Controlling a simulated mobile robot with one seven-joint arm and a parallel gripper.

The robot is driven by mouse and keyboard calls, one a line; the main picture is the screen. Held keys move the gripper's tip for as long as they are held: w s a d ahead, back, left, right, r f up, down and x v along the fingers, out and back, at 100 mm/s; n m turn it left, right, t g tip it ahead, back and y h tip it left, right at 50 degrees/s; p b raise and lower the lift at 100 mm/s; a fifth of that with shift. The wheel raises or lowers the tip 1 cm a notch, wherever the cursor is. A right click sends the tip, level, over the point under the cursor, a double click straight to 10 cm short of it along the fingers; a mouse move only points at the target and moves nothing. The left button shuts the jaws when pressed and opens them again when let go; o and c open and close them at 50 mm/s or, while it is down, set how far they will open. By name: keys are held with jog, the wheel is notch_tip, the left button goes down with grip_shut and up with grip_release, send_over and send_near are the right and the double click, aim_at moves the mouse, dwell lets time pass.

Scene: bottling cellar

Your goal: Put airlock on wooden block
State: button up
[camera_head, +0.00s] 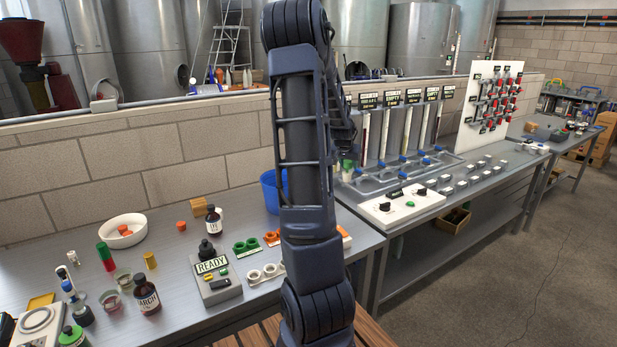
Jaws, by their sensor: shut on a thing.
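The wooden block (201,208) is a small tan block on the left bench, near the brick wall and beside a dark bottle. My gripper (346,152) shows only in part behind my raised arm, above the back of the bench area. It is shut on a small pale-green and whitish thing (347,166), which I take to be the airlock; its shape is mostly hidden. The held thing is well to the right of the wooden block and apart from it.
Near the block are a white bowl (123,231), a dark bottle (214,220) and an orange piece (181,226). A grey READY box (214,280) stands in front. A blue bucket (270,191) is partly behind my arm. Bottles crowd the left bench; a valve panel stands right.

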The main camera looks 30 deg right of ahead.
jog(key=w+a+n+t+y, duration=0.1)
jog(key=w+a+n, duration=0.1)
jog(key=w+a, duration=0.4)
jog(key=w+a+n+t+y, duration=0.1)
jog(key=w+a+n, duration=0.15)
jog(key=w, duration=0.65)
notch_tip(320, 180, up, 6)
jog(key=n+y, duration=0.6)
jog(key=n, duration=0.6)
send_over(197, 201)
notch_tip(197, 201, down, 20)
jog(key=shift+w+r, duration=0.15)
jog(key=shift+r, duration=0.1)
jog(key=shift+f, duration=0.15)
jog(key=o, duration=1)
